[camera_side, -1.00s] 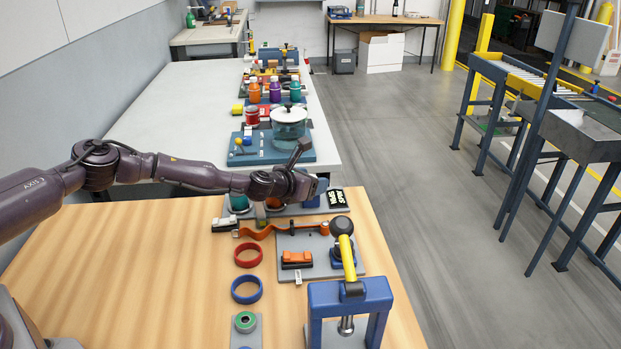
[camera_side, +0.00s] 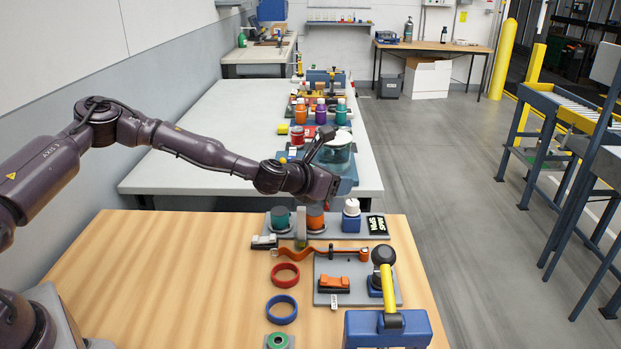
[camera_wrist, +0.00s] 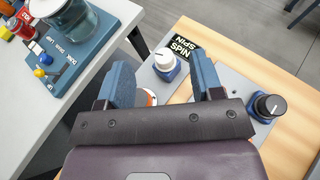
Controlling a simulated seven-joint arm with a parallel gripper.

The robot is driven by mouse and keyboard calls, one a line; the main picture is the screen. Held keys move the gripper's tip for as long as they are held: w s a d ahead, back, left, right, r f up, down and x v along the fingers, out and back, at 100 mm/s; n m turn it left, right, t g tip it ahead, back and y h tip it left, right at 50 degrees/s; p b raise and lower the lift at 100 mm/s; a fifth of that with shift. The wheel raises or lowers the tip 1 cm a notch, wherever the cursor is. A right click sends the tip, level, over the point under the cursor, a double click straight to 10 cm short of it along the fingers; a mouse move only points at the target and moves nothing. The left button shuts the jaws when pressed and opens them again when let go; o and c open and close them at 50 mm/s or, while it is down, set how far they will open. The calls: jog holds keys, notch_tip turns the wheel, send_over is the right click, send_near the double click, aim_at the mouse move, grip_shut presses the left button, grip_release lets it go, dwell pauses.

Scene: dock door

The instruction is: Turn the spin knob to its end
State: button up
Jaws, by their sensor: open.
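The spin knob is a white cap on a blue base (camera_side: 351,217), upright on a grey panel, beside a black SPIN label (camera_side: 377,225). In the wrist view the white knob (camera_wrist: 165,60) shows beyond and between my open fingers, with the SPIN label (camera_wrist: 184,46) just past it. My gripper (camera_wrist: 163,76) is open and empty, apart from the knob. In the side view my gripper (camera_side: 320,188) hangs above the panel, left of and higher than the white knob; its fingers are hard to make out there.
On the same panel stand a teal jar (camera_side: 280,218) and an orange jar (camera_side: 315,217), left of the knob. The wooden table's left part is clear.

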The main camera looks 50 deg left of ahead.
jog(key=v, duration=0.7)
jog(key=shift+d, duration=0.25)
jog(key=shift+s+r, duration=0.1)
jog(key=shift+r, duration=0.05)
jog(key=n+y, duration=0.5)
send_near(352, 203)
jog(key=shift+m+g, duration=0.3)
jog(key=shift+g, duration=0.1)
jog(key=x, duration=1)
jog(key=shift+w+r, duration=0.2)
jog(key=shift+w, duration=0.1)
jog(key=c, duration=0.9)
